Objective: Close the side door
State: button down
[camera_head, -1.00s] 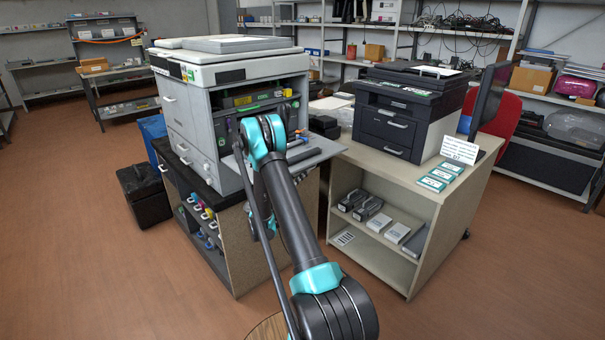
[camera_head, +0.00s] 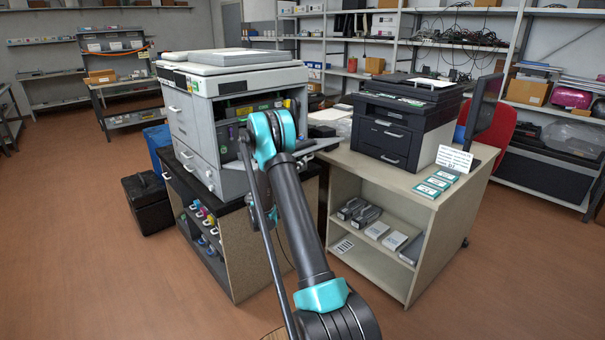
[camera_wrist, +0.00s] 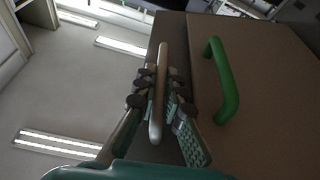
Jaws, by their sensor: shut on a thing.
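The grey copier (camera_head: 200,125) stands on a dark-topped cabinet, its side opening partly hidden by my arm. Its side door (camera_head: 317,149) is open and sticks out to the right as a flat panel, tilted slightly up at its outer end. In the wrist view, my gripper (camera_wrist: 160,90) is shut on a slim, elongated bar (camera_wrist: 156,128), with fingers on both sides of it. The bar looks like part of the side door, but I cannot tell handle from edge. A green handle (camera_wrist: 222,80) shows to its right. The head view hides my fingertips behind the arm.
A black printer (camera_head: 405,120) stands on the beige cabinet (camera_head: 350,185) to the right, close to the door's outer end. Open floor lies in front.

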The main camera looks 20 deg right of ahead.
jog(key=r+n, duration=0.1)
jog(key=r, duration=0.1)
jog(key=w+r+n+t+y, duration=0.1)
jog(key=r+n, duration=0.1)
jog(key=r, duration=0.1)
jog(key=w+a+r+n+t, duration=0.1)
jog(key=r+n, duration=0.1)
jog(key=shift+w+r+y, duration=0.2)
jog(key=shift+y, duration=0.1)
jog(key=w+a+r+n+t+y, duration=0.1)
jog(key=w+a+r+n+y, duration=0.1)
jog(key=w+r+n, duration=0.4)
jog(key=w+a+r+n+y, duration=0.3)
jog(key=w+a+r+n, duration=0.2)
jog(key=w, duration=0.7)
jog(key=shift+w+r+n+t, duration=0.4)
jog(key=shift+r+n, duration=0.75)
jog(key=shift+n, duration=0.05)
jog(key=shift+w, duration=0.1)
jog(key=c, duration=1.9)
grip_release()
jog(key=v, duration=1.2)
